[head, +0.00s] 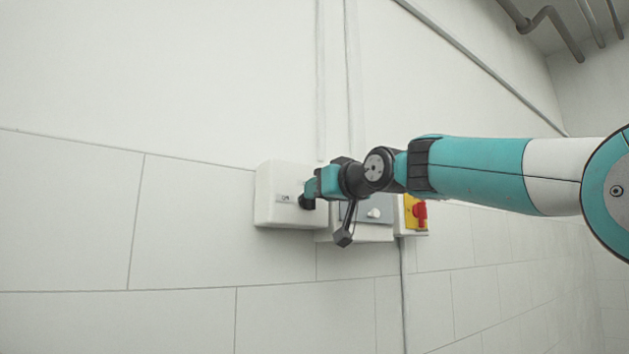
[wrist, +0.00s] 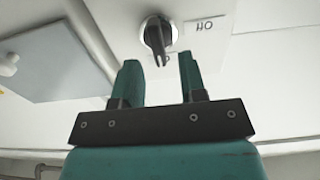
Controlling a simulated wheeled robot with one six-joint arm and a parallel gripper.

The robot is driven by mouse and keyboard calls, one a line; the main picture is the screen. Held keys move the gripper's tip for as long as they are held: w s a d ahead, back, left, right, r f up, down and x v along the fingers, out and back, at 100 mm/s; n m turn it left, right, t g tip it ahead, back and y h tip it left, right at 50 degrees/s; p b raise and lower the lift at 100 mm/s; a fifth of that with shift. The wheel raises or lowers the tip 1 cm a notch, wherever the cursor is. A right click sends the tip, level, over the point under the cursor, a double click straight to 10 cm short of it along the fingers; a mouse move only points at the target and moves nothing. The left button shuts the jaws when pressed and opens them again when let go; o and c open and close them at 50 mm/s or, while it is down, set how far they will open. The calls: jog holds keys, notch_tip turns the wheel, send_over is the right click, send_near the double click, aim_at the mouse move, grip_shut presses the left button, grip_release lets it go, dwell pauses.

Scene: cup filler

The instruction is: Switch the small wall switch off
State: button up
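The small wall switch is a dark rotary knob (wrist: 157,36) on a white wall box (head: 264,193). In the wrist view the knob sits just beyond the fingertips, roughly centred between them. An upside-down "Off" label (wrist: 206,25) is to its right. My gripper (wrist: 159,62) is open, with a clear gap between its two teal fingers and nothing held. In the head view my gripper (head: 310,188) is close in front of the white box, and the arm covers part of the box. I cannot tell whether the fingers touch the knob.
A grey panel with a white knob (head: 374,214) is right of the white box, partly behind my wrist. Further right is a red knob (head: 420,211) on a yellow plate (head: 409,204). Conduits run up the wall. The tiled wall left of the box is bare.

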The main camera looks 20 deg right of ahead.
jog(key=shift+p+x, duration=0.4)
jog(key=shift+x, duration=1)
grip_shut()
